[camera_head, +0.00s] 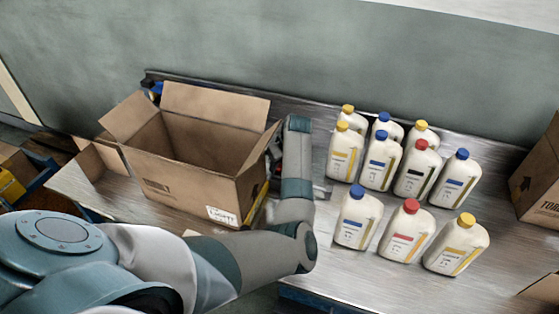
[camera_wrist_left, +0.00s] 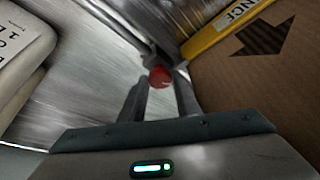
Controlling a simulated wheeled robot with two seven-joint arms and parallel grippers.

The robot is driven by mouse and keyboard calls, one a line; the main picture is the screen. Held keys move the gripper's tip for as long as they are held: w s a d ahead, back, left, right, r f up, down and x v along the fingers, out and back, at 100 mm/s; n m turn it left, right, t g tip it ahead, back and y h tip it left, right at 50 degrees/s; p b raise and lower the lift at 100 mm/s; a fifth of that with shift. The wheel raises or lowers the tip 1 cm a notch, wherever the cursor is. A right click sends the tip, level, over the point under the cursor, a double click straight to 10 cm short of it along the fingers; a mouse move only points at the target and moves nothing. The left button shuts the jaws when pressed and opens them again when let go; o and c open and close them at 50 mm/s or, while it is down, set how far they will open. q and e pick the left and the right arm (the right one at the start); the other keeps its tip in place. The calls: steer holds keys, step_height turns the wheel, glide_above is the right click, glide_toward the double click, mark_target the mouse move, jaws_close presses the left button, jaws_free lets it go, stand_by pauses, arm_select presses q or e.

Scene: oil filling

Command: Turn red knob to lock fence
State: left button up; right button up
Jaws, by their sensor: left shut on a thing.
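The red knob (camera_wrist_left: 159,77) shows in the left wrist view, on a metal fitting beside the fence. My left gripper (camera_wrist_left: 160,86) has its two fingers around the knob and is shut on it. The fence is a yellow bar (camera_wrist_left: 213,36) with a white label reading "NCE", lying along the cardboard box. In the head view a yellow strip of the fence (camera_head: 257,203) shows at the box's right side. There my left arm hides the knob, and the fingertips cannot be made out. My right gripper is not in view.
An open, empty cardboard box (camera_head: 190,170) stands on the metal table (camera_head: 330,270), left of my arm. Several white bottles (camera_head: 407,235) with blue, red and yellow caps stand close to its right. Another box (camera_head: 540,185) is at the right edge.

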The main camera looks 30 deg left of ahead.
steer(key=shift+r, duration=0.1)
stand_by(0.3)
arm_select(q)
steer(key=o, duration=1)
steer(key=shift+r, duration=0.1)
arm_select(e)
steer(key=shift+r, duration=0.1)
